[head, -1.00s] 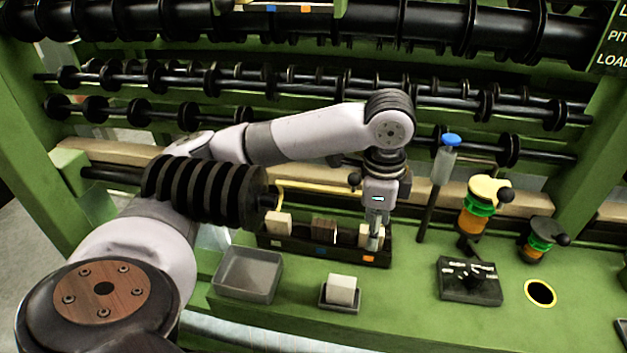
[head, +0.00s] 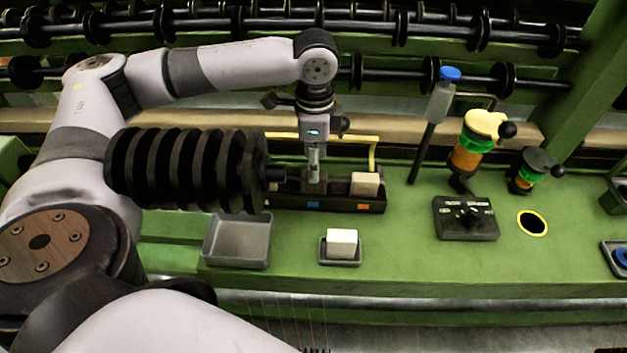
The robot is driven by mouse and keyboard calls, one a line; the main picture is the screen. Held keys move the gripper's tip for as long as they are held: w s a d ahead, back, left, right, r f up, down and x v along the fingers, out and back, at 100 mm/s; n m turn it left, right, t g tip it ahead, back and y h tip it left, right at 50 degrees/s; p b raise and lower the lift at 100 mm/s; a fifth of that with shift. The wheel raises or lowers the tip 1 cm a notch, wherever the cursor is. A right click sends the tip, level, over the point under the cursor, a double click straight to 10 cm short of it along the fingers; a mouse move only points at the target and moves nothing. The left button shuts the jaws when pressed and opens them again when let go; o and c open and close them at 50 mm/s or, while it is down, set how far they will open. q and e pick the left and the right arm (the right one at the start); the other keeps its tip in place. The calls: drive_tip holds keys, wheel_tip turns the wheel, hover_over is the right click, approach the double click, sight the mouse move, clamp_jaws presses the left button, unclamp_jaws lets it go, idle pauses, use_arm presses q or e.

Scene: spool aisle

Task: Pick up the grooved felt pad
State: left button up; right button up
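My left gripper (head: 314,178) points straight down into the middle of a long black rack (head: 340,203), above its blue mark. The fingers look close together, but I cannot tell whether they hold anything. They cover the middle slot, where a brown, grooved-looking pad showed earlier; I cannot make that pad out clearly now. A plain cream block (head: 365,183) stands at the rack's right end, above the orange mark. The rack's left end is hidden behind a black ribbed cylinder. My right gripper is not in view.
The black ribbed cylinder (head: 185,170) fills the left foreground. An empty grey tray (head: 238,241) and a white block (head: 342,242) on a small dish stand in front of the rack. A blue-capped tool (head: 436,110), spools and a black control box (head: 466,219) are to the right.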

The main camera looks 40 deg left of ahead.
sight(314, 185)
use_arm(q)
wheel_tip(314, 185, down, 6)
drive_tip(key=shift+a+r, duration=0.1)
drive_tip(key=shift+c, duration=0.6)
clamp_jaws()
